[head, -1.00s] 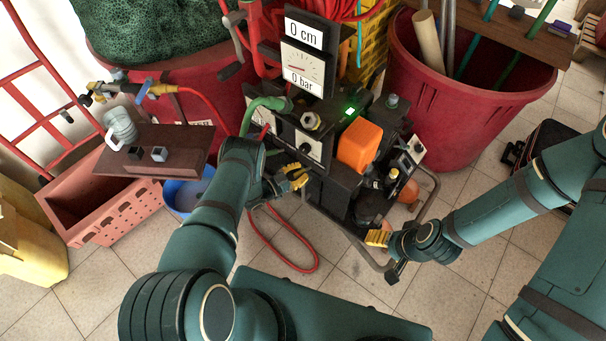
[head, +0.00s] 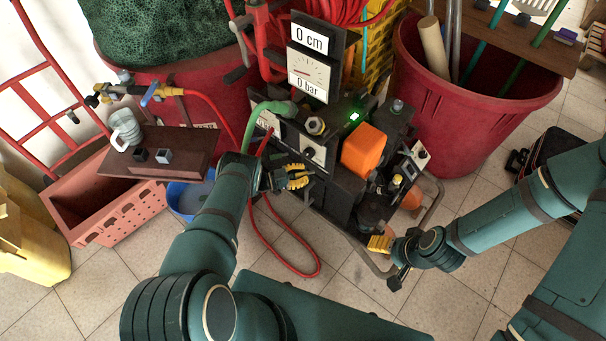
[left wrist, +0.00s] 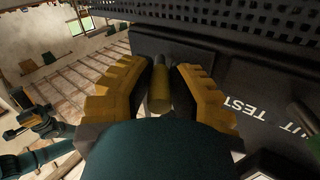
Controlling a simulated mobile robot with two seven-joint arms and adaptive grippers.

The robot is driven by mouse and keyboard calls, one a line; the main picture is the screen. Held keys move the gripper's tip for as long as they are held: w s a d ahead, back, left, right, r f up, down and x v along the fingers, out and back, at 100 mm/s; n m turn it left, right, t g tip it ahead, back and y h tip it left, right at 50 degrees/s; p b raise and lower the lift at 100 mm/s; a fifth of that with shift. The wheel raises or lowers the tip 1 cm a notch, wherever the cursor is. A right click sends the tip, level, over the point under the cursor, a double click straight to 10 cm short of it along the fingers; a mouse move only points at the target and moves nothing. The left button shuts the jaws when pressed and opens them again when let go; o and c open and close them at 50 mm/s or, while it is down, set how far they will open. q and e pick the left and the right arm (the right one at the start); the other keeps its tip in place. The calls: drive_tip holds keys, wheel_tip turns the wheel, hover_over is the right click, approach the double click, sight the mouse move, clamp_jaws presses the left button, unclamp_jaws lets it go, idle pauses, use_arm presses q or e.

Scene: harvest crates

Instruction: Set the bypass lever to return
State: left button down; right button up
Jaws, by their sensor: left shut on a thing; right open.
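The dark pump unit stands in the middle of the head view, with a front panel (head: 313,153) that carries a round dial or knob. My left gripper (head: 300,177) is at the lower front of this panel. In the left wrist view its yellow ribbed fingers (left wrist: 163,95) are on both sides of a short brass-coloured cylindrical handle (left wrist: 160,88) on a dark stem, which I take for the bypass lever. The gripper is shut on it. The lever is hidden in the head view. My right gripper (head: 381,244) is open and empty.
The displays read 0 cm (head: 309,39) and 0 bar (head: 307,77). An orange block (head: 364,150) and a green light sit on the unit. A red hose (head: 287,268) loops on the floor below. A tube frame (head: 432,205) runs near my right gripper. Red tubs stand behind.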

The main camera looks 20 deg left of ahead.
use_arm(q)
drive_tip(key=shift+w, duration=0.1)
drive_tip(key=c, duration=0.8)
unclamp_jaws()
drive_tip(key=shift+c, duration=0.2)
drive_tip(key=v, duration=1.2)
